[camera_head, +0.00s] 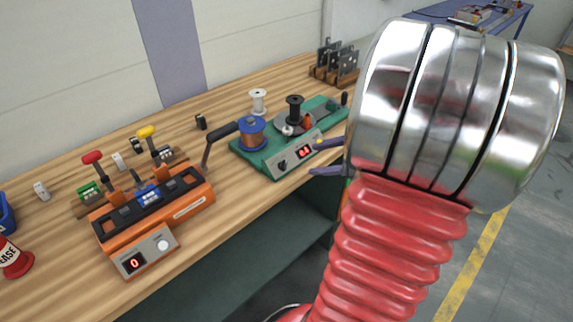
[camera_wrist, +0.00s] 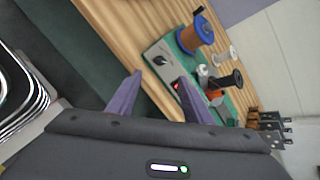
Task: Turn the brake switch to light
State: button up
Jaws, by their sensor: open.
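The green winding machine (camera_head: 262,160) stands on the wooden bench in the head view. Its sloped grey front panel (camera_head: 295,157) carries a black rotary knob (camera_head: 283,165) on the left and a red lit display (camera_head: 305,152) on the right. The knob, which looks like the brake switch, also shows in the wrist view (camera_wrist: 159,60). Its setting and labels are too small to read. My gripper (camera_head: 319,158) is open and empty, to the right of the panel and apart from the knob. In the wrist view the purple fingers (camera_wrist: 161,78) point towards the panel; one finger partly covers the display.
A blue-flanged copper spool (camera_head: 252,132) and a black spool (camera_head: 295,108) stand on the green machine. A white spool (camera_head: 258,101) and dark rack (camera_head: 336,63) are behind.

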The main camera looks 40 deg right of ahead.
aim_at(285, 165)
jog(key=shift+w+f, duration=0.1)
jog(key=x, duration=1.3)
jog(key=shift+w+a+f, duration=0.1)
jog(key=shift+w+f, duration=0.05)
jog(key=shift+w, duration=0.1)
